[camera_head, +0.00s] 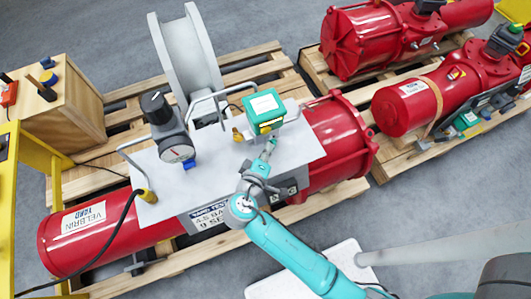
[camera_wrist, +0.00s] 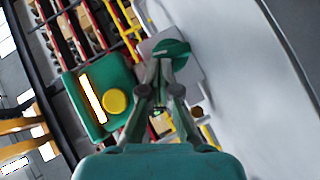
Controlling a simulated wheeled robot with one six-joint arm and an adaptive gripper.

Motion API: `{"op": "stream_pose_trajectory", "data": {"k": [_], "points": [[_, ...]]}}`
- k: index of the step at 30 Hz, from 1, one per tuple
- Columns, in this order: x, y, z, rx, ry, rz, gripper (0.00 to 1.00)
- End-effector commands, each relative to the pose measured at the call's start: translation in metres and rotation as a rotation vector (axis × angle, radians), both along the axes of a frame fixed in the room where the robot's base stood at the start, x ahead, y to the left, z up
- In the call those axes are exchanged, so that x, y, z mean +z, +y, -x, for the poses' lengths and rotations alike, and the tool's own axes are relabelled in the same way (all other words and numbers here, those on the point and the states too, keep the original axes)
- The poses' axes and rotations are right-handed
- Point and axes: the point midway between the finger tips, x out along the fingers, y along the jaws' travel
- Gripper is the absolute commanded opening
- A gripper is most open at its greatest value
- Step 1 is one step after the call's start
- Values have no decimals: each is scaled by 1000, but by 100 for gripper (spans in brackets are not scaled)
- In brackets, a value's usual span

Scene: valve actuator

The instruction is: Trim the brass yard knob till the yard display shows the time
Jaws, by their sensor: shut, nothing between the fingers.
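My gripper (camera_head: 270,143) is over the grey plate (camera_head: 211,170) on the red actuator, just below a green box (camera_head: 265,108) with a white face. In the wrist view its fingers (camera_wrist: 164,66) are shut and empty, close to a dark green knob (camera_wrist: 172,48) on a grey square; contact is unclear. The green box (camera_wrist: 92,92) shows at left there, with a white strip and a yellow round button (camera_wrist: 116,101). A small brass-coloured round part (camera_wrist: 197,112) is right of the fingers. A sign (camera_head: 212,214) reads "4.5 BAR" and "9 SE", partly hidden by my arm.
A black cable (camera_head: 115,238) crosses the red cylinder. More red actuators (camera_head: 405,105) lie on a pallet at right. A wooden crate (camera_head: 60,110) is at left.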

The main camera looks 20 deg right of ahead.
Motion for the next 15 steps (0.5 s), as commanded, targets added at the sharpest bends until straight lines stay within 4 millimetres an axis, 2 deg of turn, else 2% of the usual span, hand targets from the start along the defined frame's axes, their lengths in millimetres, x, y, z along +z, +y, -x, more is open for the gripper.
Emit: {"op": "stream_pose_trajectory", "data": {"k": [15], "points": [[6,-10,0,-3,-1,-278,0]]}}
